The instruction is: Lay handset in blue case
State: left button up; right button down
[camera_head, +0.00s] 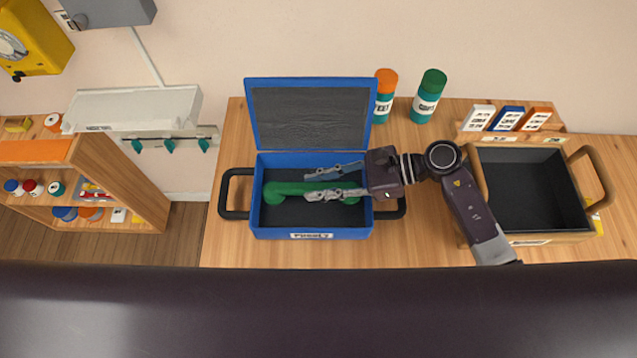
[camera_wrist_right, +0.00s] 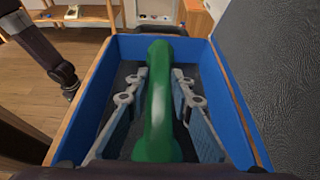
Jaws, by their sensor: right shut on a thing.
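The blue case (camera_head: 259,216) stands open on the wooden table, its lid (camera_head: 310,118) upright at the back. The green handset (camera_head: 285,189) is inside the case walls, lying lengthwise left to right. In the right wrist view the handset (camera_wrist_right: 158,110) runs between the two fingers. My right gripper (camera_head: 318,183) reaches into the case from the right and is shut on the handset (camera_wrist_right: 160,75). Whether the handset touches the case floor I cannot tell. The handset's right end is partly hidden by the gripper.
An open wooden box with a dark inside (camera_head: 527,185) stands to the right. An orange-capped bottle (camera_head: 385,95) and a green-capped bottle (camera_head: 428,97) stand behind the case. A card rack (camera_head: 508,122) is at the back right. A yellow dial phone (camera_head: 32,38) is at the upper left.

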jog(key=shift+f, duration=0.15)
jog(key=c, duration=1.7)
grip_release()
jog(key=shift+r+p, duration=1)
jog(key=shift+p, duration=0.1)
jog(key=shift+d+f+b, duration=0.2)
jog(key=shift+d+b, duration=0.65)
jog(key=shift+d, duration=0.25)
jog(key=shift+r+b+v, duration=0.2)
jog(key=shift+b+v, duration=1.2)
jog(key=shift+v, duration=3.55)
